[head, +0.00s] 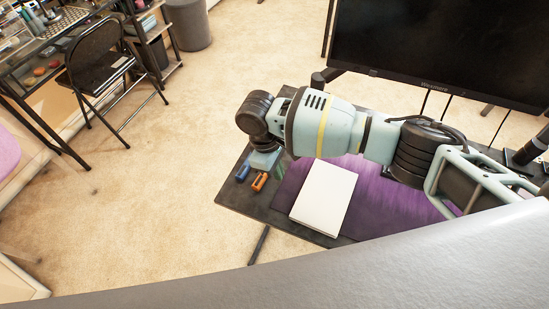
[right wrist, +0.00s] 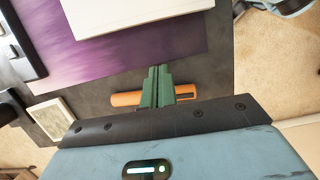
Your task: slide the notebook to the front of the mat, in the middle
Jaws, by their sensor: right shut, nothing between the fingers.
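The notebook (head: 323,197) is a plain white slab lying slightly askew on the left part of the purple mat (head: 390,204). In the right wrist view the notebook (right wrist: 135,14) is at the top, on the mat (right wrist: 165,55). My right gripper (head: 279,173) is over the dark desk at the mat's left edge, left of the notebook and apart from it. Its green fingers (right wrist: 160,70) are shut with nothing between them, and they point toward the mat. My right arm hides part of the mat's back. My left gripper is not in view.
An orange object (head: 260,181) and a blue object (head: 242,170) lie on the desk (head: 235,197) at its left end. In the wrist view the orange object (right wrist: 126,99) is partly behind the fingers. A large monitor (head: 440,45) stands at the back. The mat right of the notebook looks clear.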

